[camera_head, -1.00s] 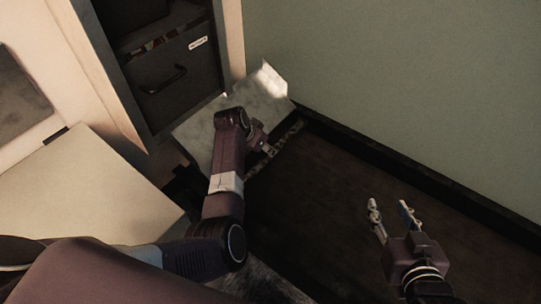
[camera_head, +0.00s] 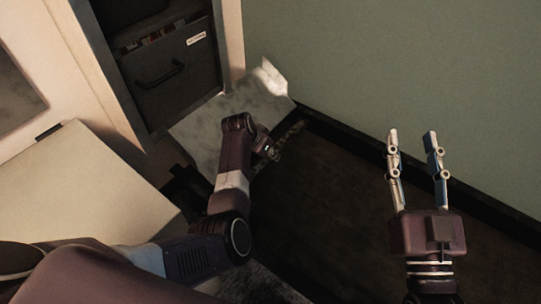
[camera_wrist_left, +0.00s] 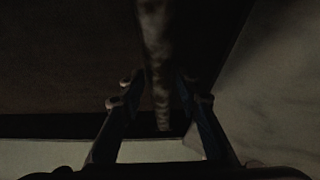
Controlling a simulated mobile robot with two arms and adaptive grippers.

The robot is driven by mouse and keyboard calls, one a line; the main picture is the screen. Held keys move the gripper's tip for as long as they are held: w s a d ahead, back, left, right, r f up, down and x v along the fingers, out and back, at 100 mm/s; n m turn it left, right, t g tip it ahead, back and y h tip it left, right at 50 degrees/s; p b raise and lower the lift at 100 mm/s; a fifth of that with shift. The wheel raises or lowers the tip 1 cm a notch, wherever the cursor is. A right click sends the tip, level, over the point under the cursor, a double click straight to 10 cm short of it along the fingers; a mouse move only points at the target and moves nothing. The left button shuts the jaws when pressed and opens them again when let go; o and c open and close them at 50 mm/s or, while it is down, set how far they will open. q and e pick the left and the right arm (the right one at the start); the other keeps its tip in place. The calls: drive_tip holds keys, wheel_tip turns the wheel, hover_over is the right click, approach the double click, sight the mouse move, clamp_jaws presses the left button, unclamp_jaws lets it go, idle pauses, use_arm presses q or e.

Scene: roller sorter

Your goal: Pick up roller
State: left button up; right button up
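The roller, a long mottled bar, shows dimly between my left gripper's fingers in the left wrist view (camera_wrist_left: 156,50). A short mottled strip of it appears beside the left gripper in the head view (camera_head: 290,132). My left gripper (camera_head: 268,152) is low, near the pale slab, and partly hidden by its own arm. In the left wrist view its fingers (camera_wrist_left: 160,88) stand apart on either side of the roller; contact is too dark to judge. My right gripper (camera_head: 412,138) is raised at the right, open and empty, with fingers pointing up the picture.
A pale marbled slab (camera_head: 215,125) lies at the foot of a dark cabinet with a drawer (camera_head: 170,75). A green wall (camera_head: 390,60) with a dark skirting edge (camera_head: 480,200) bounds the right. A cream panel (camera_head: 85,190) is at the left. Dark floor (camera_head: 320,220) between the arms is clear.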

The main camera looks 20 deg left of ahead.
use_arm(q)
clamp_jaws()
drive_tip(key=shift+w+r, duration=0.1)
drive_tip(key=shift+r, duration=0.05)
idle(0.4)
drive_tip(key=shift+r, duration=0.15)
